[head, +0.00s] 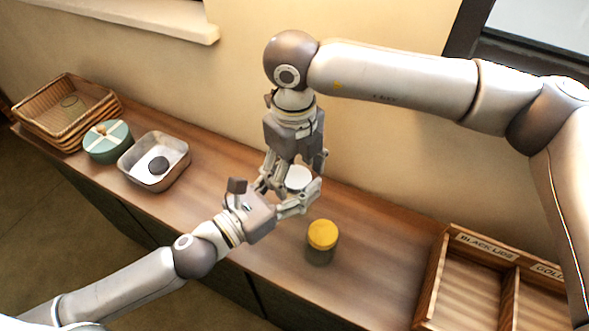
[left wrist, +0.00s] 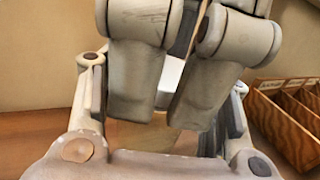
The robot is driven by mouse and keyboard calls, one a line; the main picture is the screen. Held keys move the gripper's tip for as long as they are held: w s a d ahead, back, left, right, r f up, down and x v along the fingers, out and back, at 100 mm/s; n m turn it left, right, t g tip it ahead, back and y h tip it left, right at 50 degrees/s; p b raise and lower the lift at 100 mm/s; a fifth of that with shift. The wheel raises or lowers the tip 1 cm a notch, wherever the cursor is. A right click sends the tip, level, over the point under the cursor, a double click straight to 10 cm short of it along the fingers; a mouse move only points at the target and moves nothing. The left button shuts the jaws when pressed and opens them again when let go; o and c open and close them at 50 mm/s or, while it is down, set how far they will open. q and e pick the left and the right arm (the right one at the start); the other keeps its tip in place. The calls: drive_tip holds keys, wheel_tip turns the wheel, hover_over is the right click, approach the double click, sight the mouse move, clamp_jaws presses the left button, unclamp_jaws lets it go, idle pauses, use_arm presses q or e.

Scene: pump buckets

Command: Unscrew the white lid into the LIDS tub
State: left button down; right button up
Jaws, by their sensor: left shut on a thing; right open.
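The white lid (head: 298,177) shows in the head view between the fingers of my two grippers, above the wooden counter. The jar under it is mostly hidden. My left gripper (head: 302,196) comes in from the lower left and is shut on that jar, below the lid. My right gripper (head: 295,172) points down from above, open, with its fingers at either side of the lid; I cannot tell if they touch it. In the left wrist view, the right gripper's fingers (left wrist: 170,85) cover most of the lid. A metal tub (head: 131,173) with a dark lid inside stands left; no label is readable.
A jar with a yellow lid (head: 322,236) stands on the counter (head: 380,235) in front of the grippers. A green round box (head: 107,141) and stacked baskets (head: 48,121) are at the far left. A wooden divided tray (head: 432,275) with a BLACK LIDS label is at right.

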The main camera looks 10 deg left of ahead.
wheel_tip(320, 180, up, 5)
drive_tip(key=shift+f, duration=0.2)
drive_tip(key=shift+c, duration=0.2)
wheel_tip(320, 180, up, 3)
drive_tip(key=shift+w+f, duration=0.1)
drive_tip(key=shift+d+f, duration=0.15)
drive_tip(key=shift+f, duration=3.75)
drive_tip(key=c, duration=0.9)
drive_tip(key=o, duration=0.9)
drive_tip(key=shift+o, duration=0.2)
drive_tip(key=shift+r, duration=0.15)
drive_tip(key=shift+r, duration=2.2)
